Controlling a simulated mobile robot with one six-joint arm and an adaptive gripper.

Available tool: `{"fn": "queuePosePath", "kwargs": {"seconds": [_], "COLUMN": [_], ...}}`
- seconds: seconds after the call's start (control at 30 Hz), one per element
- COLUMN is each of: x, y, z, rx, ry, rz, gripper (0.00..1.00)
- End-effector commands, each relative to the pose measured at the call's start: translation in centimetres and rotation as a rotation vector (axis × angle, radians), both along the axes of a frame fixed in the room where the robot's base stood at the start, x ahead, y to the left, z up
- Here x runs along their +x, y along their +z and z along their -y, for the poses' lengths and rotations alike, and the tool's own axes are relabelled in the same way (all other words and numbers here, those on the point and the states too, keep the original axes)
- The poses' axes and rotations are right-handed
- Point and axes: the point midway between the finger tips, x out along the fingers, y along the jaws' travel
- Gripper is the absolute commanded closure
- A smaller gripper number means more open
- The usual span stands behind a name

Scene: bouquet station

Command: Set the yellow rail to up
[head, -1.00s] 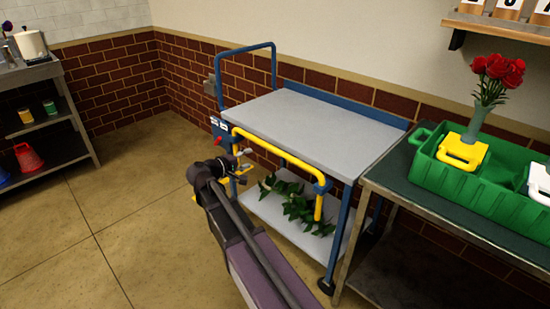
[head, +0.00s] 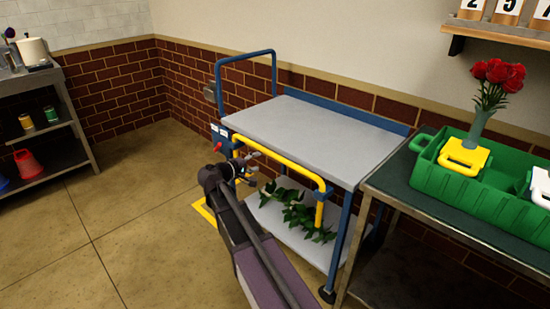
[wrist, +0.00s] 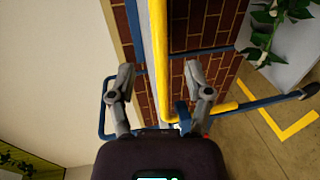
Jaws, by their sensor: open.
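The yellow rail (head: 284,160) is on the front of the blue and grey cart (head: 320,132), its long bar just below the top's front edge, with a bent end hanging at the right. My gripper (head: 250,163) is by the left part of the rail, low in front of the cart. In the wrist view the rail (wrist: 158,60) runs lengthwise between the two spread fingers of my gripper (wrist: 159,72). The fingers are open and show gaps on both sides of it. I cannot tell how deep the rail sits between them.
Green leafy stems (head: 297,212) lie on the cart's lower shelf. A dark table (head: 420,205) with a green crate (head: 480,195) stands close at the right. A shelf unit (head: 65,120) stands far left. The floor at the left is clear.

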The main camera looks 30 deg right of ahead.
Motion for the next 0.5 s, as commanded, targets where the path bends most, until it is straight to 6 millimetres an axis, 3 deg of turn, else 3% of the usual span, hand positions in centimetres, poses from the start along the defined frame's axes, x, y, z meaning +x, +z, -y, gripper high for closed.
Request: {"fn": "queuePosePath", "kwargs": {"seconds": [0.5], "x": [2.6], "y": [-1.6], "z": [7.0], "rx": [0.0], "ry": [-0.001], "rz": [0.0], "gripper": [0.35]}}
